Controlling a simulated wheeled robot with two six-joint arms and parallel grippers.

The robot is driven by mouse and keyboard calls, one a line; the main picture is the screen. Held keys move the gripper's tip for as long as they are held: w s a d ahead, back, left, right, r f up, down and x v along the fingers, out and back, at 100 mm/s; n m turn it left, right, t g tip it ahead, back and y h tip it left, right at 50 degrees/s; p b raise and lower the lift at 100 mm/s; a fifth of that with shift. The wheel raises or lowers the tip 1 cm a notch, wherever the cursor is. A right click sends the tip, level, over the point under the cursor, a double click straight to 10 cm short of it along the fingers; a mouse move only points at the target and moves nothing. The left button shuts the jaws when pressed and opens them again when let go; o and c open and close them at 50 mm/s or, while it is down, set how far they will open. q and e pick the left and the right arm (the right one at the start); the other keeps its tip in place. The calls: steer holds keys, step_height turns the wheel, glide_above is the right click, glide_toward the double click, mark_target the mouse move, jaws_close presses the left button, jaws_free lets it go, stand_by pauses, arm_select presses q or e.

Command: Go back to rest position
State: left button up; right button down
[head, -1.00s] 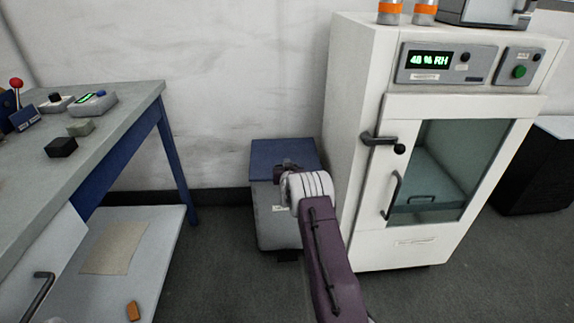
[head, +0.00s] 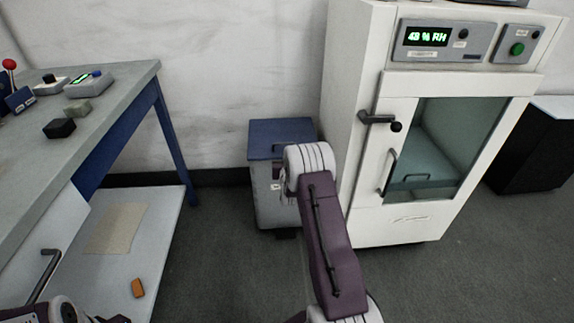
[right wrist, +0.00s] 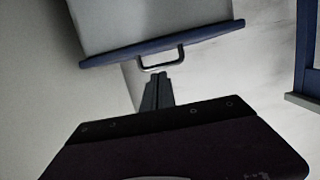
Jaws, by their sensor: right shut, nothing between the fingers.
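My right arm (head: 328,240) reaches up the middle of the head view, and its gripper is hidden there behind the arm's end. In the right wrist view my right gripper (right wrist: 158,91) is shut and empty. Its fingertips point toward the metal handle (right wrist: 163,66) on the blue lid of a grey bin, with a small gap in the picture. The grey bin (head: 270,205) with its blue lid (head: 268,135) stands on the floor behind the arm. Part of my left arm (head: 68,312) shows at the lower left corner; its fingers do not show.
A white humidity cabinet (head: 350,130), its glass door shut, stands right of the bin. A workbench (head: 110,105) with several small items is on the left. A lower shelf (head: 165,235) holds a tan sheet (head: 117,228) and an orange block (head: 138,288). Floor between is clear.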

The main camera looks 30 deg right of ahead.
arm_select(q)
step_height(320, 180, down, 4)
steer(key=b, duration=0.2)
steer(key=shift+f+b, duration=0.2)
steer(key=shift+b, duration=0.1)
arm_select(e)
steer(key=shift+s+a+f, duration=0.4)
steer(key=shift+s+a, duration=0.05)
steer(key=shift+s, duration=0.25)
